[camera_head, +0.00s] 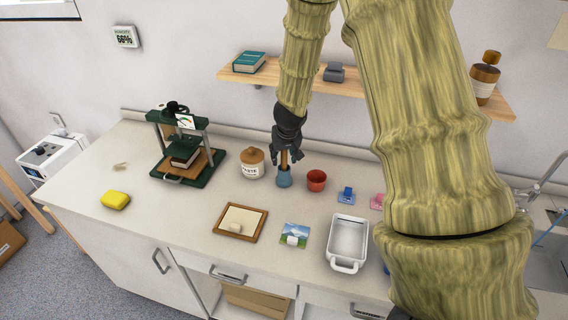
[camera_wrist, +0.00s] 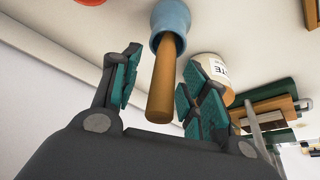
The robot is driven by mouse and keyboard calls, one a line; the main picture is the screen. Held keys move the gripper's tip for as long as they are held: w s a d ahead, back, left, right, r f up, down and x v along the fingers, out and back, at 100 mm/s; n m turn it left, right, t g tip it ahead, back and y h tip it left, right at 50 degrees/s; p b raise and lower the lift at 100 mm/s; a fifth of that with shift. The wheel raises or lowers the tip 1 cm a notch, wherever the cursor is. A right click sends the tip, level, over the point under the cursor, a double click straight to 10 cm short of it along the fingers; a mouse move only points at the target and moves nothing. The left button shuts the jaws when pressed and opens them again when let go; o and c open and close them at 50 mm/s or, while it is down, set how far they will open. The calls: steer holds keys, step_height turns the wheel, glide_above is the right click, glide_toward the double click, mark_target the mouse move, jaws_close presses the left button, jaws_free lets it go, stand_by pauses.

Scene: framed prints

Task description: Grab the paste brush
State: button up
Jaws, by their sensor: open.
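The paste brush (camera_wrist: 163,85) shows as a brown wooden handle standing in a small blue cup (camera_wrist: 170,22); its bristles are hidden inside the cup. In the head view the handle (camera_head: 284,160) rises from the blue cup (camera_head: 284,179) on the counter. My gripper (camera_head: 287,150) is above the cup, pointing down around the upper handle. In the wrist view my gripper (camera_wrist: 160,88) is open, with teal-padded fingers on either side of the handle and gaps visible between them and it.
A paste jar (camera_head: 252,164) stands close left of the cup and a red cup (camera_head: 316,180) close right. A green book press (camera_head: 187,150) is farther left. A framed print (camera_head: 240,221), a picture card (camera_head: 295,236) and a white tray (camera_head: 348,238) lie nearer the front. A wooden shelf (camera_head: 300,83) hangs behind.

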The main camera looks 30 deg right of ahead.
steer(key=shift+x, duration=0.85)
steer(key=c, duration=0.9)
steer(key=shift+c, duration=0.2)
steer(key=shift+r, duration=0.2)
